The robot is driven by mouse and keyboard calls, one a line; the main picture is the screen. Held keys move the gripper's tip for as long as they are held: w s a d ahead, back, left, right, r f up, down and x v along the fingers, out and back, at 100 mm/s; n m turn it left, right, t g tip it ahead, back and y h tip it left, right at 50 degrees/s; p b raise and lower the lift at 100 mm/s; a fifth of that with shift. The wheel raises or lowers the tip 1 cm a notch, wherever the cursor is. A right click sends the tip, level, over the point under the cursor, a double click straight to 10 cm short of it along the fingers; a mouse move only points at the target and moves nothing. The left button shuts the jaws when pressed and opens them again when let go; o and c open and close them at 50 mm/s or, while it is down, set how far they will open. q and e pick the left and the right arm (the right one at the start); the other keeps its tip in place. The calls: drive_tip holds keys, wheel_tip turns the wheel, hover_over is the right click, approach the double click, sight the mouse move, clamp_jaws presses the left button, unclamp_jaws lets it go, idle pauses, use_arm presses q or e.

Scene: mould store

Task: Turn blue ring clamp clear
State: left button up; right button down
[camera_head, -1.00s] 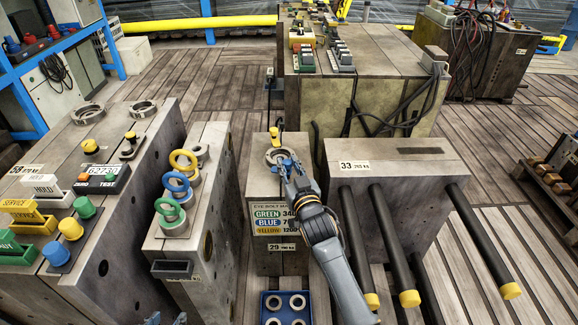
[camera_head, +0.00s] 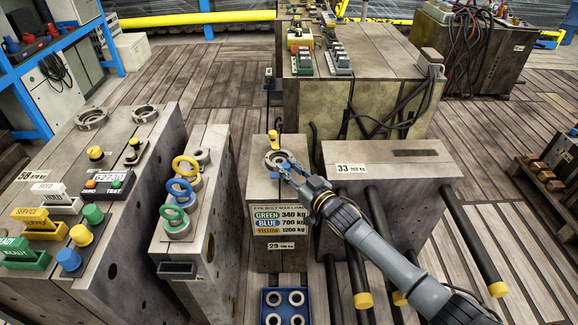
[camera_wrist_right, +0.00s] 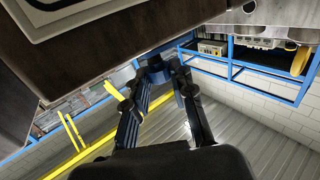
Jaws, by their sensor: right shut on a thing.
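The blue ring clamp (camera_head: 282,160) is small and sits beside the metal ring (camera_head: 275,158) on top of the mould block marked 29 (camera_head: 262,190). My right gripper (camera_head: 285,168) reaches it from the lower right and is shut on it. In the right wrist view a blue part of the clamp (camera_wrist_right: 156,71) shows between the fingertips, under the dark block's edge. How far the clamp lies over the ring is too small to tell. My left gripper is not in view.
A yellow-topped clamp (camera_head: 273,138) stands behind the ring. Mould block 33 (camera_head: 390,175), with dark bars, stands close on the right. On the left, a block carries green, blue and yellow eye bolts (camera_head: 180,190). A blue tray of rings (camera_head: 285,314) lies in front.

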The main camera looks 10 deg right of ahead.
drive_tip(key=shift+r+y, duration=0.1)
drive_tip(key=shift+y, duration=0.2)
drive_tip(key=c, duration=1.1)
unclamp_jaws()
drive_tip(key=shift+a, duration=0.1)
drive_tip(key=shift+s+d, duration=0.2)
drive_tip(key=shift+v, duration=3.5)
